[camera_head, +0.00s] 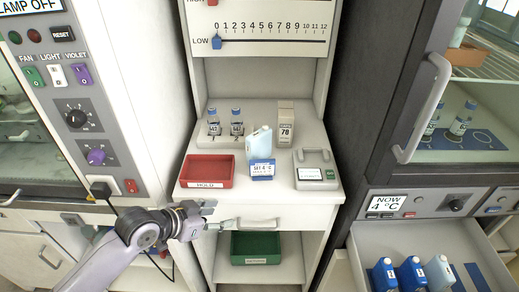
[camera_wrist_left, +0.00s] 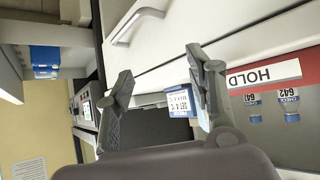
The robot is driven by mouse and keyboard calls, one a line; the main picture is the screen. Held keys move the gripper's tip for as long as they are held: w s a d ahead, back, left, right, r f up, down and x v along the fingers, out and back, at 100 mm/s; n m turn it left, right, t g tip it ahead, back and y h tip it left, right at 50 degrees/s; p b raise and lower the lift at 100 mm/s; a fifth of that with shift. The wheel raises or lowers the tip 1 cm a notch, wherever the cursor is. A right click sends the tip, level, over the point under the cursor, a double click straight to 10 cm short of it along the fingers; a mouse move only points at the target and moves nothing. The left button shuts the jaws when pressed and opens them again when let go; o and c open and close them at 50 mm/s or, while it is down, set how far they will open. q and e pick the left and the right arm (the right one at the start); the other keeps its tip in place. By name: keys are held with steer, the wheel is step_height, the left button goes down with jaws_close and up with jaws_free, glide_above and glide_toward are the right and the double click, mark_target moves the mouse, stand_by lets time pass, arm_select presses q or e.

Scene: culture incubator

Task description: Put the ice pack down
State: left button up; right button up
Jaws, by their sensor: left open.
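A pale blue-white ice pack (camera_head: 260,143) stands upright at the middle of the white bench, at a small blue box with a printed label (camera_head: 262,169). I cannot tell whether it stands in the box or just behind it. My left gripper (camera_head: 212,217) is open and empty, low in front of the bench by the drawer handle and apart from the ice pack. In the left wrist view the two fingers (camera_wrist_left: 160,65) are spread with nothing between them. The labelled blue box (camera_wrist_left: 180,102) shows beyond them. My right gripper is not in view.
A red tray (camera_head: 207,183) marked HOLD, two bottles (camera_head: 225,130), a box marked 78 (camera_head: 285,133) and a grey device (camera_head: 317,180) share the bench. A green bin (camera_head: 256,260) is below. At right, an open drawer (camera_head: 400,236) holds blue packs (camera_head: 383,275) and a paler one (camera_head: 439,273).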

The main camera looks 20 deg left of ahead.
arm_select(q)
steer(key=w+a+r+t+h, duration=0.15)
steer(key=w+r, duration=0.25)
steer(key=r, duration=0.4)
steer(key=w+a+r+t+h, duration=0.1)
steer(key=w+a+r+t, duration=0.2)
steer(key=r, duration=0.4)
steer(key=p, duration=0.2)
glide_toward(255, 135)
steer(key=shift+m+g, duration=0.3)
steer(key=shift+g, duration=0.15)
steer(key=x, duration=0.5)
steer(key=shift+w+r, duration=0.35)
steer(key=p+x, duration=0.1)
steer(key=x, duration=0.3)
steer(key=shift+p, duration=0.3)
steer(key=shift+w+d+f, duration=0.2)
steer(key=shift+w+f, duration=0.05)
steer(key=shift+w, duration=0.2)
steer(key=shift+s, duration=0.1)
steer(key=shift+c, duration=0.4)
jaws_close()
